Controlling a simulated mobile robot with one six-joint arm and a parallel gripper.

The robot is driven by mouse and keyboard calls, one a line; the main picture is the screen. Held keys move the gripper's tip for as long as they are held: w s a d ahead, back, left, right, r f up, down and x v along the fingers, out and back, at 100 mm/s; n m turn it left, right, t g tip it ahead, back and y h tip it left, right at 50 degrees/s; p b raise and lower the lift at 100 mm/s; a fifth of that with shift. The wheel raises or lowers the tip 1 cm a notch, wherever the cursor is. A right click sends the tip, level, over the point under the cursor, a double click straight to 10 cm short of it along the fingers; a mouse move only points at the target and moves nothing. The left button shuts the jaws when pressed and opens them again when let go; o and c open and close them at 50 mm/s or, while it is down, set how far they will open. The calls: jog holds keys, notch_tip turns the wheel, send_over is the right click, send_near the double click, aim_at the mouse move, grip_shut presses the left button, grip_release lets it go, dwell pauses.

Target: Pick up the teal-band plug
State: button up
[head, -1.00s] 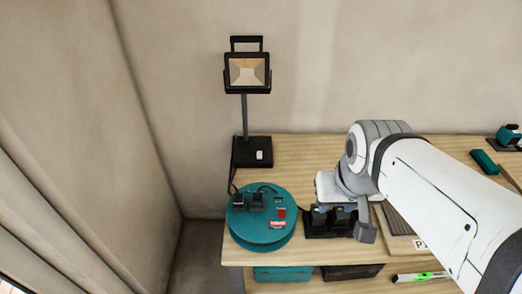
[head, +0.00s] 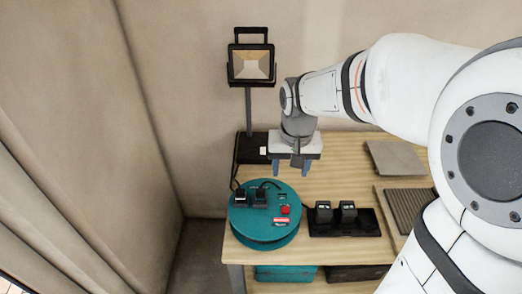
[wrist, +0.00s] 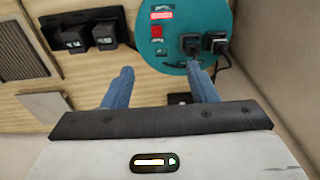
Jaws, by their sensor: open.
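Two black plugs with cords stand on top of the teal cable reel (head: 262,228): a left plug (head: 240,196) and a right plug (head: 259,197). In the wrist view the right plug (wrist: 190,43) is nearer the fingers, and the left plug (wrist: 216,43) is beyond it. I cannot make out a teal band on either. My gripper (head: 290,170) is open and empty, its blue fingers pointing down above the bench, behind and right of the reel. In the wrist view my gripper (wrist: 160,70) has one fingertip close to the right plug in the picture.
A black holder with two black blocks (head: 335,225) stands right of the reel. A work lamp (head: 250,65) stands behind on its black base. A grey tile (head: 395,158) and ribbed panel (head: 408,207) lie on the bench. Bare wood (head: 340,180) lies between.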

jog(key=shift+g, duration=0.6)
jog(key=w+a+f, duration=0.2)
jog(key=f, duration=0.1)
jog(key=w+a+f+b, duration=0.1)
jog(key=w+a+f, duration=0.1)
jog(key=f, duration=0.1)
jog(key=w+a+f, duration=0.2)
jog(key=f, duration=0.1)
jog(key=shift+w+a+b, duration=0.2)
jog(key=shift+a+b, duration=0.1)
jog(key=shift+b, duration=0.05)
jog(key=f, duration=0.5)
jog(key=f+p, duration=0.1)
jog(key=f, duration=0.1)
jog(key=shift+s+a+f, duration=0.1)
jog(key=shift+a+f, duration=0.2)
jog(key=shift+f, duration=0.05)
grip_shut()
notch_tip(320, 180, up, 10)
notch_tip(320, 180, up, 6)
jog(key=p, duration=0.4)
send_over(260, 192)
